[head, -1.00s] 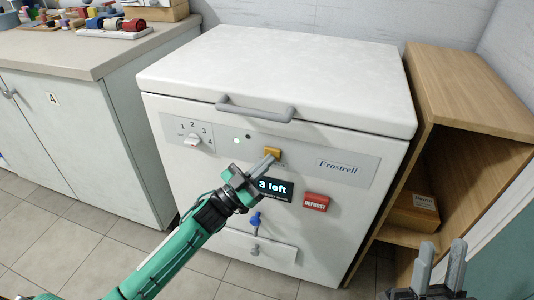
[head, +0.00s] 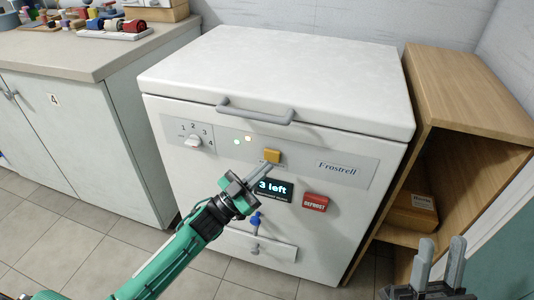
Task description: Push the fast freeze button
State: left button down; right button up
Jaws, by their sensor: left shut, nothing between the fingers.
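The white chest freezer (head: 265,80) stands in the middle with its lid down. On its front panel is the yellow-orange button (head: 272,156), whose small label below is too small to read. My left gripper (head: 268,168) is shut and empty, with its fingertips just below the button; a small gap seems to show between them. To the left on the panel, two small indicator lights (head: 248,139) are lit. My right gripper (head: 440,262) is at the lower right, fingers apart, away from the freezer's controls.
A red defrost button (head: 315,203) sits right of the display. A numbered dial (head: 194,141) is at the panel's left. A blue valve (head: 255,220) is below. A wooden shelf (head: 470,90) stands close on the right, a counter (head: 90,48) on the left.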

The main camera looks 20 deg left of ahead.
pick_arm(q)
jog(key=s+p, duration=0.2)
jog(key=s, duration=0.3)
dwell(0.6)
